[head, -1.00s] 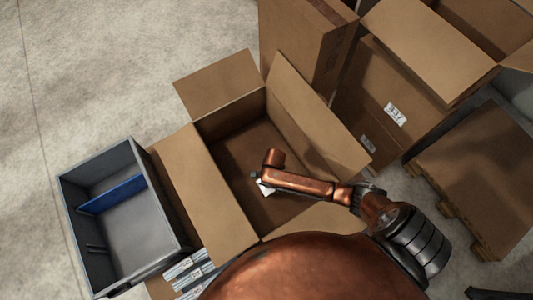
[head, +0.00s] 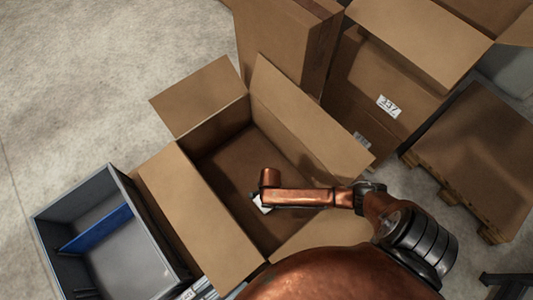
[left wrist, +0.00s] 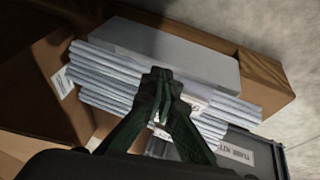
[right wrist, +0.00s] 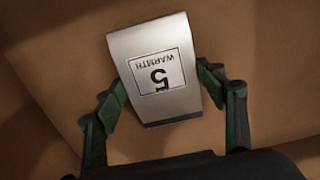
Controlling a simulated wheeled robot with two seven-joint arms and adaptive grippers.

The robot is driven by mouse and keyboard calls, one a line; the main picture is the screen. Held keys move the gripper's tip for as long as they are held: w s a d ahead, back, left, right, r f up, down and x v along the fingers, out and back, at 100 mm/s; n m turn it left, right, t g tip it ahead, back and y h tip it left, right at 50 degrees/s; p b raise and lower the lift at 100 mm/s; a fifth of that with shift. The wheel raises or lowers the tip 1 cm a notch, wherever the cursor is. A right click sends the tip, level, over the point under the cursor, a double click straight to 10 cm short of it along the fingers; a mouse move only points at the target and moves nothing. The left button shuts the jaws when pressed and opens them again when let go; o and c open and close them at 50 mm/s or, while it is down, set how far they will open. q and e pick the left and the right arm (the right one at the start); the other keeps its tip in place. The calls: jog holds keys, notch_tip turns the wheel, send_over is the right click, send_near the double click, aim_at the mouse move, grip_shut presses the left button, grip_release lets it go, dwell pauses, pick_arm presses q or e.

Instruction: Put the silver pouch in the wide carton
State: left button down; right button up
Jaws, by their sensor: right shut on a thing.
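The silver pouch (right wrist: 158,68), with a white label reading "5 WARMTH", is between the dark green fingers of my right gripper (right wrist: 168,95) in the right wrist view. The gripper is shut on it, with brown cardboard behind. In the head view my right arm reaches over the open wide carton (head: 196,200), and a small pale piece (head: 262,203), probably the pouch, shows beside the arm's end. The arm hides the rest.
A grey bin (head: 130,262) with a blue divider stands left of the wide carton. Taller cartons (head: 290,50) (head: 365,95) stand behind it. A low pallet with cardboard (head: 475,150) is at the right. Bare floor (head: 80,90) lies at the upper left.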

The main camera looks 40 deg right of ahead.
pick_arm(q)
jog(key=shift+w+d+f, duration=0.1)
jog(key=shift+w, duration=0.1)
pick_arm(e)
jog(key=shift+w, duration=0.1)
jog(key=shift+f, duration=0.15)
jog(key=o, duration=1.2)
pick_arm(q)
jog(key=s+a+r+g+y+p, duration=0.2)
jog(key=s+a+r+g+p, duration=0.2)
jog(key=s+a+r+p, duration=0.45)
jog(key=shift+s+d+f+b, duration=0.1)
jog(key=shift+d+f+b, duration=0.1)
jog(key=shift+f, duration=0.4)
jog(key=shift+s+d+f+b, duration=0.15)
jog(key=shift+f+b, duration=0.05)
jog(key=shift+f, duration=0.35)
jog(key=shift+s+d+f+b, duration=0.1)
jog(key=shift+d+f+b, duration=0.1)
jog(key=shift+f, duration=0.4)
pick_arm(e)
jog(key=shift+r, duration=6.1)
